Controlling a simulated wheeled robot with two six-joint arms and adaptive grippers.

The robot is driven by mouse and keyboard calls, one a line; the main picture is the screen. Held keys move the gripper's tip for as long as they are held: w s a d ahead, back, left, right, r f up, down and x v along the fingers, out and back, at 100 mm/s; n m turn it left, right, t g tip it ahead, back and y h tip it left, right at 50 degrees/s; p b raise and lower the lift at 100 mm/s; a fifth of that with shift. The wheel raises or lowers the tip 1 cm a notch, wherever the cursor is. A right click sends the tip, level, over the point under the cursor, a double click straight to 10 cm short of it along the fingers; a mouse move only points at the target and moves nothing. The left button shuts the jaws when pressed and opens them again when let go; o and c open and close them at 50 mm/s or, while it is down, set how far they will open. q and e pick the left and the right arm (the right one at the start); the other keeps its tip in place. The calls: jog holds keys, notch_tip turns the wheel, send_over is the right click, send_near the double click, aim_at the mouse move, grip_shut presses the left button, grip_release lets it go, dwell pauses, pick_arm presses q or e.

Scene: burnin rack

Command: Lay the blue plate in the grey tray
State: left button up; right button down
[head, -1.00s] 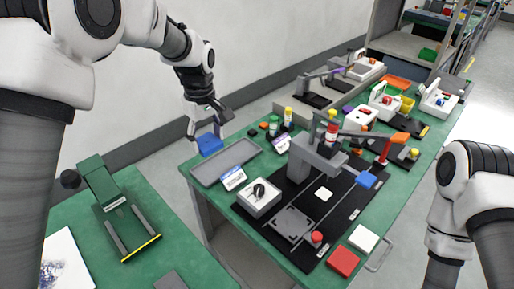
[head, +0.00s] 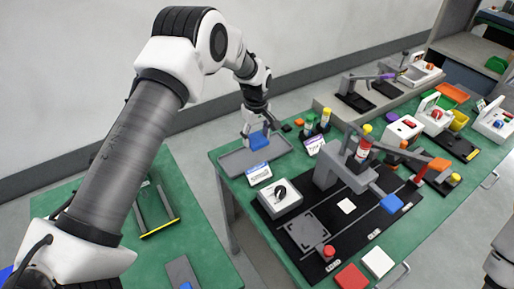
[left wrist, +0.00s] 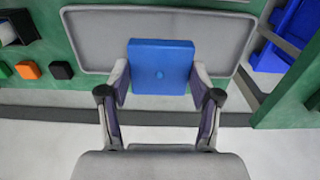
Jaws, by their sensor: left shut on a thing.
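The blue plate (head: 259,139) is a small square held by my left gripper (head: 257,131) at the far left of the green table. In the left wrist view the plate (left wrist: 160,66) sits between the two fingertips (left wrist: 160,85), gripped at its sides. The grey tray (head: 234,163) is a shallow rectangle below it; it also shows in the left wrist view (left wrist: 95,40). The plate overlaps the tray, and its edge nearest the wrist reaches past the tray's rim in that view. I cannot tell if it touches the tray. My right gripper is out of view.
A blue-and-white card (head: 258,173) stands by the tray's front, and another card (head: 314,145) stands to its right. A white box (head: 280,199) and a grey press (head: 333,165) on a black mat lie nearer. Small coloured blocks (head: 299,122) sit behind.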

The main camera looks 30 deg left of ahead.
aim_at(256, 155)
pick_arm(q)
notch_tip(256, 155, down, 5)
jog(key=shift+f+p, duration=0.1)
jog(key=shift+p, duration=0.35)
jog(key=shift+f, duration=0.3)
jog(key=o, duration=1.2)
jog(key=shift+o, duration=0.2)
jog(key=shift+r, duration=0.2)
notch_tip(256, 155, up, 11)
jog(key=shift+r+b, duration=0.1)
jog(key=shift+b, duration=1.15)
jog(key=shift+r, duration=0.45)
